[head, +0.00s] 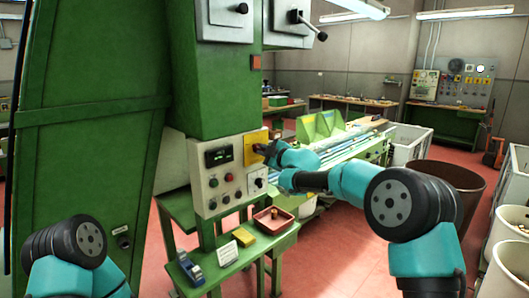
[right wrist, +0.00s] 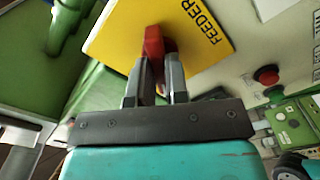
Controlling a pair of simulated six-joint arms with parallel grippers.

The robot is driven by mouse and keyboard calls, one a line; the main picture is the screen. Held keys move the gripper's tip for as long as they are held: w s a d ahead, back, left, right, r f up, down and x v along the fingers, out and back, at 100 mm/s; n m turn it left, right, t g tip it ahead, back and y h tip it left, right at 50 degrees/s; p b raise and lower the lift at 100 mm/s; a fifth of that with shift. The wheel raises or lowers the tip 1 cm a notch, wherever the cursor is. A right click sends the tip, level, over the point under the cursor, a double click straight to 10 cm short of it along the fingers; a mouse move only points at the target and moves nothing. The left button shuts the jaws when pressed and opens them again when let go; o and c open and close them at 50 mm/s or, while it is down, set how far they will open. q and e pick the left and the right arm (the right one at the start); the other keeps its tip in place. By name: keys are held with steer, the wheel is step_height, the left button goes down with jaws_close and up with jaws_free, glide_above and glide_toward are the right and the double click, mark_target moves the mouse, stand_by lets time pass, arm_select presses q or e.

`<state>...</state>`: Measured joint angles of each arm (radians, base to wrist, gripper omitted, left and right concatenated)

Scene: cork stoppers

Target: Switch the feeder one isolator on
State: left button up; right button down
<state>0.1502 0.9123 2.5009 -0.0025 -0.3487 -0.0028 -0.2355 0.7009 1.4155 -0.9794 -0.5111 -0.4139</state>
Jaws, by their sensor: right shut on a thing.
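The feeder isolator is a yellow plate (head: 251,138) at the upper right of the pale control panel (head: 204,181) in the head view. The plate also fills the top of the right wrist view (right wrist: 115,38), with "FEEDER" in black on it. Its red handle (right wrist: 153,44) stands between the fingers of my right gripper (right wrist: 157,68), which is shut on it. In the head view my right gripper (head: 262,149) covers most of the handle. The handle's exact angle against the plate is hard to tell. Of my left arm only links show at lower left; its gripper is out of view.
The panel also has a dark display (head: 218,156), buttons and a lower rotary switch (head: 257,183). A red button (right wrist: 267,75) is near my right gripper. Below, a green table holds a red tray (head: 272,222), a yellow block (head: 244,237) and a blue-grey device (head: 191,268).

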steer(key=m, duration=0.5)
steer(key=shift+m, duration=0.3)
steer(key=m, duration=0.5)
steer(key=shift+m, duration=0.3)
steer(key=c, duration=1.1)
jaws_free()
steer(key=v, duration=1.7)
steer(key=shift+s+d, duration=0.15)
steer(key=shift+s, duration=0.05)
